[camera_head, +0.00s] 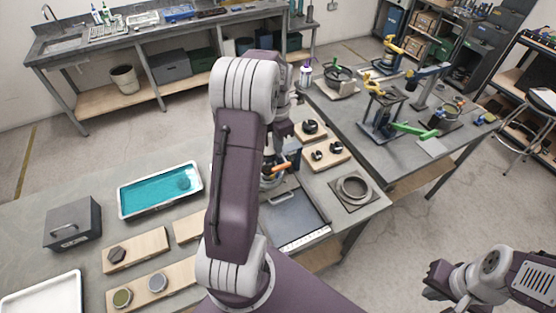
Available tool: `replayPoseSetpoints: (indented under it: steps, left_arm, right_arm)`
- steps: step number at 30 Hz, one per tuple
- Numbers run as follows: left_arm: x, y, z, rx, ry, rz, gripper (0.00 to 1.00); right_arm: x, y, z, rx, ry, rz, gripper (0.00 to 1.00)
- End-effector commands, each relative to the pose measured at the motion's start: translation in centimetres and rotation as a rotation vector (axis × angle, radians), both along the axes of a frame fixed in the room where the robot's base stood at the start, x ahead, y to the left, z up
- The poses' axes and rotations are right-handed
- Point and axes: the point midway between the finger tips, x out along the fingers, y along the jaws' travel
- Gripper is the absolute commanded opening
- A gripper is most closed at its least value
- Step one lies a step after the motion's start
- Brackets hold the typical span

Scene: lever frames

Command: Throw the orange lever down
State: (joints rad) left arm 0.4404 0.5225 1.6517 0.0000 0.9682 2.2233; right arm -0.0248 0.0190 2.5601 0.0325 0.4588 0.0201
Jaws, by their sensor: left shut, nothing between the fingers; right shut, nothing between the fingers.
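The orange lever (282,167) shows as a short orange handle just right of my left arm, beside a round grey fitting (273,181) on the bench. My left arm stands up across the middle of the view and hides part of this spot. My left gripper (277,154) is shut and empty, partly hidden behind the arm, close to the lever; whether it touches cannot be told. My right gripper (433,291) is shut and empty at the lower right, over the floor and far from the lever.
A grey panel (284,216) and a round ring on a plate (353,189) lie near the lever. Wooden boards with knobs (327,154) lie behind. A blue tray (160,190) and grey box (72,223) stand left. Lever frames with green handles (415,130) stand right.

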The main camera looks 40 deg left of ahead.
Motion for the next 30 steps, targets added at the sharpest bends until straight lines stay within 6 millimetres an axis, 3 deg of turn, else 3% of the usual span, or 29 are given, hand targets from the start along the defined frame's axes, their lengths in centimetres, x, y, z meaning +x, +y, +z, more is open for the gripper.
replayPoseSetpoints:
  steps: [6, 12, 30]
  left_arm:
    - [-0.1, -0.1, -4.4, -0.002, 0.005, 0.0, 0.0]
    - [0.0, 0.0, -7.2, -0.001, 0.002, 0.0, 0.0]
    - [0.0, 0.0, -8.4, -0.007, -0.014, 0.003, 0.0]
  right_arm:
    - [0.0, 0.0, 1.3, 0.0, 0.0, 0.0, 0.0]
    - [0.0, 0.0, 2.2, 0.0, 0.0, 0.0, 0.0]
    - [0.0, 0.0, 1.8, 0.0, 0.0, 0.0, 0.0]
